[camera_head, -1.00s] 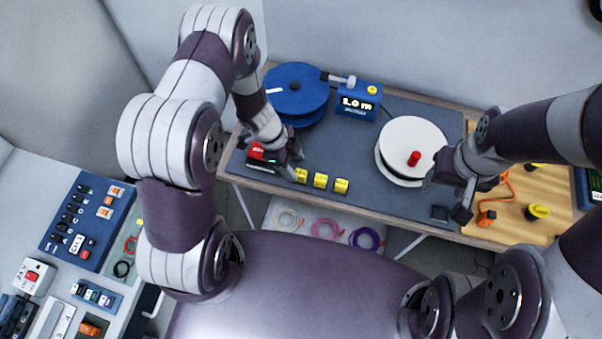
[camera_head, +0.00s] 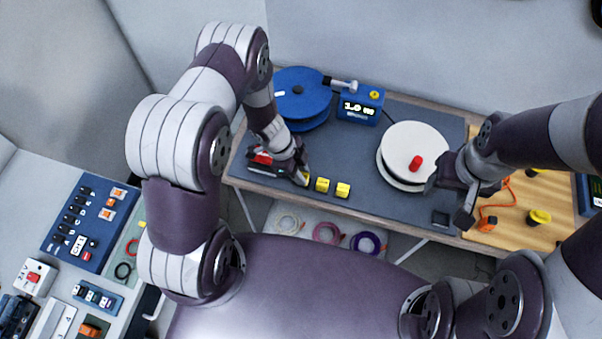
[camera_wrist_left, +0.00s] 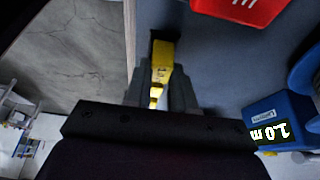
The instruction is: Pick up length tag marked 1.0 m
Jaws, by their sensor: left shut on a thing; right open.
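My left gripper (camera_head: 301,180) is at the front left of the grey mat, shut on a small yellow tag, the leftmost of a row. In the left wrist view the yellow tag (camera_wrist_left: 162,58) sits between the fingers of the left gripper (camera_wrist_left: 167,92). Its marking cannot be read. Two more yellow tags, a middle one (camera_head: 322,184) and a right one (camera_head: 343,190), lie on the mat just to the right. My right gripper (camera_head: 452,203) is open and empty at the mat's right side, beside the white reel.
A blue meter (camera_head: 360,107) reading 1.0 m stands behind, next to a blue reel (camera_head: 301,95). A white reel (camera_head: 413,147) with a red knob is at right. A red-topped device (camera_head: 261,158) lies left of the left gripper. The mat's middle is clear.

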